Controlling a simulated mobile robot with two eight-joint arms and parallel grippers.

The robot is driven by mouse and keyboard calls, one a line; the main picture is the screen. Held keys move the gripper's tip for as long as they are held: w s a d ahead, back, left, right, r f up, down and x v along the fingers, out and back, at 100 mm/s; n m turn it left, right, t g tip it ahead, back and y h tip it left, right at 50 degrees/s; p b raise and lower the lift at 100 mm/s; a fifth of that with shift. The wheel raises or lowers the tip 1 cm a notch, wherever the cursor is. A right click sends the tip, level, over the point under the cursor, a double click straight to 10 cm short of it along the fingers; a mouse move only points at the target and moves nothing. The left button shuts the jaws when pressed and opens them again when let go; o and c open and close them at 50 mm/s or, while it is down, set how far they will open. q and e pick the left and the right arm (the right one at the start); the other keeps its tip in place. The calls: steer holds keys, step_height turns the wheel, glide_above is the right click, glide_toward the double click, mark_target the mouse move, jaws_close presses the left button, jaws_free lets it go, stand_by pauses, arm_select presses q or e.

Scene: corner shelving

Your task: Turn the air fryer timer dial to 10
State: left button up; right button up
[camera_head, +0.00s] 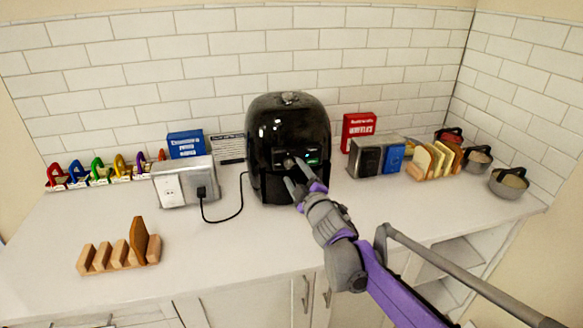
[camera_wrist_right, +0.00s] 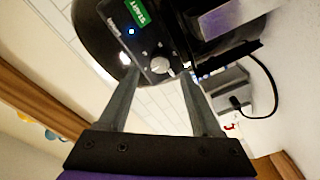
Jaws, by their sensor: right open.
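The black air fryer (camera_head: 285,125) stands on the counter against the tiled wall. Its front panel has a green START label (camera_head: 312,157), also seen in the right wrist view (camera_wrist_right: 139,12). The light-coloured dial (camera_wrist_right: 160,66) shows in the right wrist view, with a lit blue spot on the panel above it. My right gripper (camera_head: 297,174) is at the front panel. In the right wrist view its open fingers (camera_wrist_right: 158,76) lie on either side of the dial, with gaps; contact is not visible. The dial's number marks are too small to read. My left gripper is not in view.
A power outlet box (camera_head: 170,184) with a plugged-in black cord stands left of the fryer. A wooden rack (camera_head: 110,266) is at the front left. A toaster (camera_head: 367,157), bread slices (camera_head: 440,160) and pots (camera_head: 509,184) stand right. The counter (camera_head: 215,255) in front is mostly clear.

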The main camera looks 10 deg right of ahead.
mark_target(289, 164)
steer(key=shift+w+a, duration=0.15)
steer(key=shift+w, duration=0.7)
steer(key=shift+w+a, duration=0.1)
steer(key=shift+w, duration=0.7)
jaws_close()
